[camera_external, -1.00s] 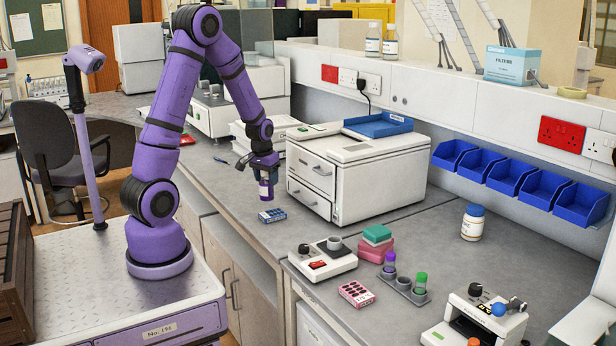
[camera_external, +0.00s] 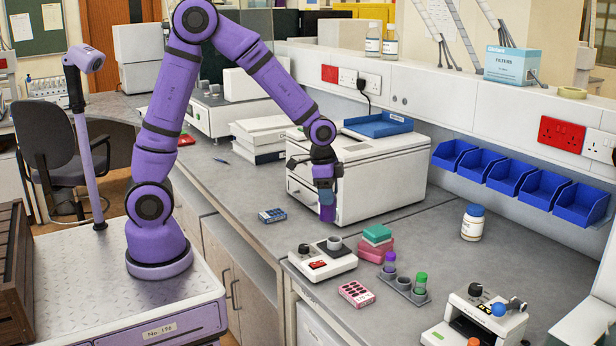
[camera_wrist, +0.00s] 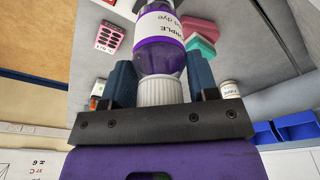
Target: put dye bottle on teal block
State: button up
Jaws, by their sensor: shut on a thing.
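My gripper (camera_external: 326,190) is shut on the dye bottle (camera_wrist: 160,55), which has purple contents, a white label and a white ribbed cap. In the wrist view its two blue fingers (camera_wrist: 162,80) are on either side of the cap. In the outside view the bottle is small and partly covered by the gripper, in front of the white cabinet. The teal block (camera_external: 377,234) lies on pink blocks (camera_external: 376,249), right of and below my gripper in the picture. In the wrist view the teal block (camera_wrist: 203,45) shows beside the bottle, apart from it.
A white device (camera_external: 322,262) with a red switch stands left of the blocks. A grey rack (camera_external: 404,288) with purple- and green-capped vials stands in front of them. A pink pack (camera_external: 356,294) lies nearby. A blue-capped jar (camera_external: 473,222) stands right, with clear bench between.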

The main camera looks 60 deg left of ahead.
jog(key=shift+w+d+f, duration=0.85)
jog(key=shift+w+d, duration=0.05)
jog(key=shift+w, duration=1.55)
jog(key=shift+w+d+f, duration=0.8)
jog(key=shift+w+d, duration=0.05)
jog(key=shift+w, duration=1.55)
jog(key=shift+w+d+f, duration=0.85)
jog(key=shift+w+d, duration=0.05)
jog(key=shift+w, duration=1.55)
jog(key=shift+f, duration=0.15)
jog(key=o, duration=1)
